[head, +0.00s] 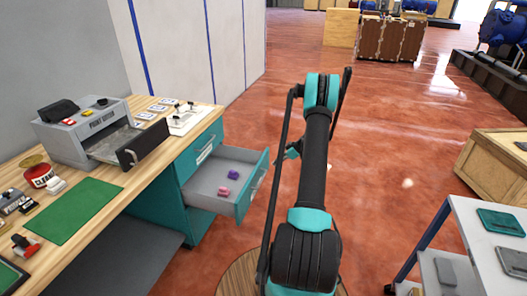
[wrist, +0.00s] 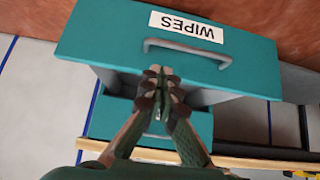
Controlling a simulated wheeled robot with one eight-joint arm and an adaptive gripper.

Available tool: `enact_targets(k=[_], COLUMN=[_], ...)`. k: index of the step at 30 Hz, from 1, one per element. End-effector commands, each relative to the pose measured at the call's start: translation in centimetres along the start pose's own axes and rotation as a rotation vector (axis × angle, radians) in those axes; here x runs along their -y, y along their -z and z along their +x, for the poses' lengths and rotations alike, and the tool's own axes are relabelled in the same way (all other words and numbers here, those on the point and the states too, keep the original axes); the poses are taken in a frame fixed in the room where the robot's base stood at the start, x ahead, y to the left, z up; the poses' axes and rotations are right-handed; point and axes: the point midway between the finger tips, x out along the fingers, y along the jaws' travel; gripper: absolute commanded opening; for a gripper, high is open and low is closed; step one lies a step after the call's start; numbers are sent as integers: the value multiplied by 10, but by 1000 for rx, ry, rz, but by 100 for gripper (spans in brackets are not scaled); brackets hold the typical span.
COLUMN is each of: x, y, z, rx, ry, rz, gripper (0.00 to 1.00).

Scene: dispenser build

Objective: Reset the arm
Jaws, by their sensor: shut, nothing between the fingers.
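My arm (head: 314,150) stands raised and bent in the middle of the head view, to the right of the desk. My gripper (wrist: 160,75) points at the teal drawer front in the wrist view. Its fingers are together with nothing between them. The drawer front (wrist: 105,40) carries an upside-down WIPES label (wrist: 187,26) and a grey handle (wrist: 187,50). The fingertips appear just below the left end of the handle; I cannot tell whether they touch it. In the head view the gripper is largely hidden by the arm.
The grey drawer (head: 208,195) is pulled out of the desk, with pink (head: 223,191) and purple (head: 233,174) items inside. A printer (head: 88,130) and green mat (head: 72,211) are on the desk. A white cart (head: 480,235) and wooden crate (head: 490,165) stand right. Floor beyond is open.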

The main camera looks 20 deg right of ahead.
Motion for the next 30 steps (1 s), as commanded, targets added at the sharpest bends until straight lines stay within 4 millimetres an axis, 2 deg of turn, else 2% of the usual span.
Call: enact_targets(k=[5, 8, 11, 15, 21, 30], x=[4, 15, 33, 67, 122, 216], y=[8, 24, 48, 80, 118, 148], z=[-3, -12, -24, -45, -75, -118], rx=[7, 30, 66, 124, 199, 290], ry=[1, 0, -5, -22, -61, -147], rz=[11, 42, 93, 179, 295, 455], gripper=[0, 0, 0, 0, 0, 0])
